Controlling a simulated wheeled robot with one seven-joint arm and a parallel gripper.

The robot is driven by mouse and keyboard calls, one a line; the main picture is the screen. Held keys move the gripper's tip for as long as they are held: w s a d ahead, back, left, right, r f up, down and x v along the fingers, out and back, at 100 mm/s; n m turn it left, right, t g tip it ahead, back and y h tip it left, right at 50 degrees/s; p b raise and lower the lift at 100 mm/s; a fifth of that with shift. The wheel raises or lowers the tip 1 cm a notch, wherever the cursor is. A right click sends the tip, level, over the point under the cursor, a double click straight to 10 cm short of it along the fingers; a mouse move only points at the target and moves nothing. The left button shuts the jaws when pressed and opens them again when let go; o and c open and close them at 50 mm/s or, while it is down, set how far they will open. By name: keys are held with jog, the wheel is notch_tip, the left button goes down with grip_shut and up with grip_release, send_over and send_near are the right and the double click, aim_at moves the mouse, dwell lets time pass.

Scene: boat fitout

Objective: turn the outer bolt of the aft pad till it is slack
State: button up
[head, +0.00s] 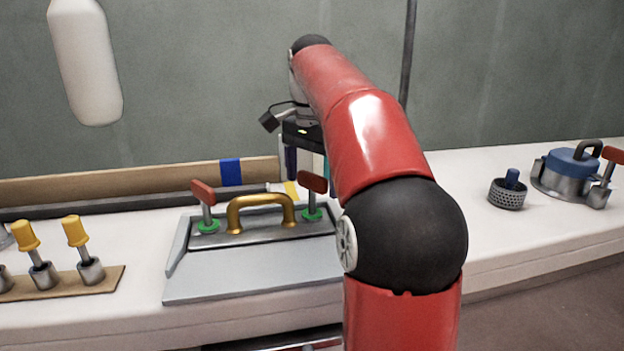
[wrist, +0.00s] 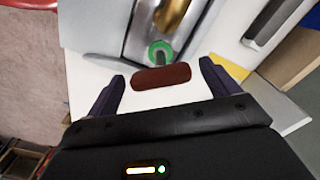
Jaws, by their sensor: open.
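A grey metal plate (head: 250,268) carries a gold handle (head: 262,200) with a red-topped bolt on each side. The left bolt (head: 204,193) and the right bolt (head: 313,182) each stand in a green ring. I cannot tell which one the task calls outer. My gripper (head: 305,165) is over the right bolt, partly hidden behind my arm. In the wrist view a dark red bolt head (wrist: 161,77) lies crosswise between the open fingertips (wrist: 163,70), near its green ring (wrist: 160,52). I cannot tell whether the fingers touch it.
Yellow-topped tools (head: 76,232) stand in cups on a brown board (head: 110,285) at left. A perforated cup (head: 507,194) and a blue-topped metal pot (head: 573,165) stand at right. A wooden strip (head: 120,183) runs behind. A white bottle shape (head: 85,60) hangs upper left.

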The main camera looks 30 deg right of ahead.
jog(key=c, duration=1)
